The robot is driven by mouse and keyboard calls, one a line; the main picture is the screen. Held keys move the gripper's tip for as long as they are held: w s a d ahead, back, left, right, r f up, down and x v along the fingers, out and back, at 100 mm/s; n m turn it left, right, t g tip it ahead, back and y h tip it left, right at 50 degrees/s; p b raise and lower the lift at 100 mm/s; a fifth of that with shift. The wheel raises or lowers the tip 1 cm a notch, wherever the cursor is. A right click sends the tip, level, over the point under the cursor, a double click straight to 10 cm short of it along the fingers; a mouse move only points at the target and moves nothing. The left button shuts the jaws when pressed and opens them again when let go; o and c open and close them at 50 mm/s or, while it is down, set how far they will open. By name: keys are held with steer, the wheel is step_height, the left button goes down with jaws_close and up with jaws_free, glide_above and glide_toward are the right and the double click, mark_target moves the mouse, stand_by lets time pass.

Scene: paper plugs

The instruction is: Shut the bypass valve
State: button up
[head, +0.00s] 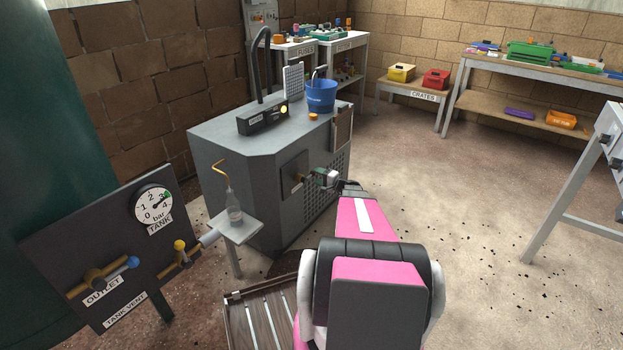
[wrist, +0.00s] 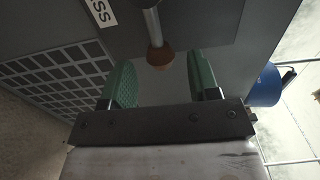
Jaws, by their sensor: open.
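The bypass valve is on a dark panel (head: 294,174) on the side of the grey cabinet (head: 240,150). In the wrist view its lever is a grey rod (wrist: 151,24) ending in a brown knob (wrist: 160,54). A white label (wrist: 102,13) beside it shows only the letters "SS". My gripper (head: 318,177) is in front of the panel, close to the lever. In the wrist view its green fingers (wrist: 162,76) are apart, one on each side of the knob, and I see no grip on it. In the head view my gripper partly hides the valve.
A blue bucket (head: 321,96) and a black device (head: 262,119) stand on the cabinet. A small stand with a bottle (head: 234,207) is to the left. The tank board (head: 110,250) with a gauge and two levers is at lower left. Open floor lies to the right.

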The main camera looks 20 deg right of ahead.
steer(key=shift+x, duration=1.25)
steer(key=c, duration=0.7)
steer(key=shift+o, duration=0.2)
